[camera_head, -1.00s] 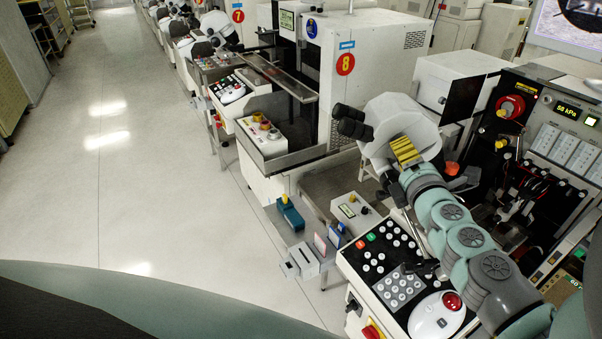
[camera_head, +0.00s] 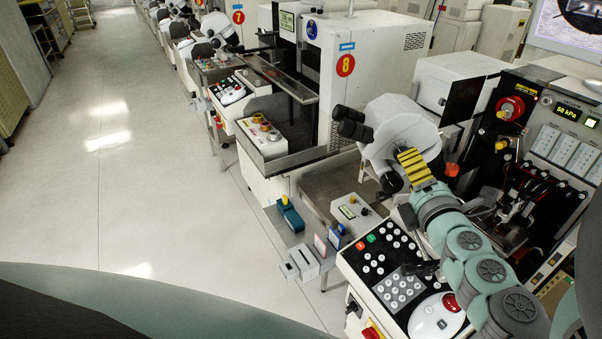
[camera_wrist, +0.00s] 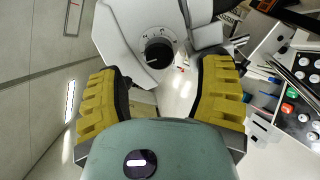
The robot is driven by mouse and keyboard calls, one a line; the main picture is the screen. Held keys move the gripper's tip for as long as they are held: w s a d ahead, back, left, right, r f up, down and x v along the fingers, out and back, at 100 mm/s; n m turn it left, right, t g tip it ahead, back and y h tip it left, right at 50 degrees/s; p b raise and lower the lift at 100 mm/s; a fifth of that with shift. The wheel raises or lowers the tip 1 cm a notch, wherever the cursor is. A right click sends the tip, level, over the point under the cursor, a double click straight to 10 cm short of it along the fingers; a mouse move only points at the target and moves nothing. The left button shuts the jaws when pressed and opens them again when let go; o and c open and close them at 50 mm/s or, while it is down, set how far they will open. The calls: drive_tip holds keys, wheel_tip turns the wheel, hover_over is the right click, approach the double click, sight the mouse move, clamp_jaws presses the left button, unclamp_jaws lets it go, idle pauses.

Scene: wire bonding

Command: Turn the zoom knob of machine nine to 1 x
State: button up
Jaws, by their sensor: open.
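The zoom knob (camera_wrist: 158,53) is a round black knob with a white pointer line toward its lower left. It sits on the white microscope head (camera_wrist: 125,25), with small scale marks around it, too small to read. The microscope head (camera_head: 395,128) with dark eyepieces also shows in the head view, where I cannot make out the knob. My gripper (camera_wrist: 160,72) is open, its yellow ribbed fingers apart on either side of the knob's lower edge in the picture. The knob looks beyond the fingertips; contact is not visible. In the head view my gripper (camera_head: 413,164) is in front of the microscope.
A control panel (camera_head: 385,262) with buttons and a white mouse-like device (camera_head: 437,318) lies below my arm. The bonding area (camera_head: 520,195) is to the right. Machine eight (camera_head: 365,60) stands behind. The aisle floor (camera_head: 130,170) at left is clear.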

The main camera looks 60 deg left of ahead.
drive_tip(key=v, duration=0.7)
drive_tip(key=shift+s+d+r, duration=0.1)
idle(0.6)
